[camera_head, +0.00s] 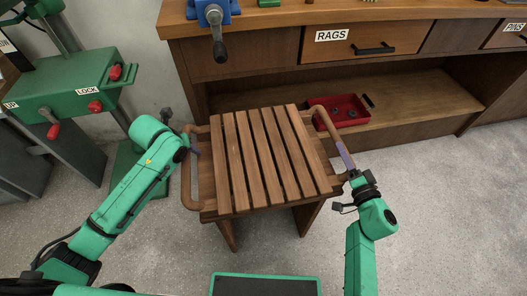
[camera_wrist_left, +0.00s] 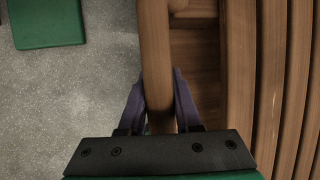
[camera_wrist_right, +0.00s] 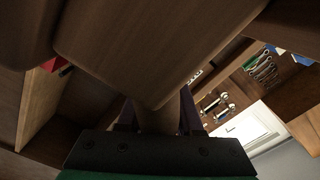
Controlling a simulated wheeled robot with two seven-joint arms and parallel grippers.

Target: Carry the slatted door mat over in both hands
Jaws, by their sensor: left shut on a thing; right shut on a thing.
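The slatted door mat (camera_head: 268,160) is brown wood with parallel slats and a looped wooden handle on each side. It lies roughly level above a wooden stool (camera_head: 306,218); I cannot tell whether they touch. My left gripper (camera_head: 193,152) is shut on the left handle. In the left wrist view the purple fingers (camera_wrist_left: 160,98) sit either side of the round handle bar, with the mat's slats (camera_wrist_left: 270,80) to the right. My right gripper (camera_head: 346,158) is shut on the right handle. In the right wrist view its fingers (camera_wrist_right: 157,112) are partly hidden by dark wood.
A wooden workbench (camera_head: 240,48) with a rags drawer (camera_head: 368,43) and a lower shelf stands behind. A red tray (camera_head: 340,112) sits on that shelf. A green machine (camera_head: 70,92) with red knobs stands at the left. The grey floor (camera_head: 445,195) at the right is clear.

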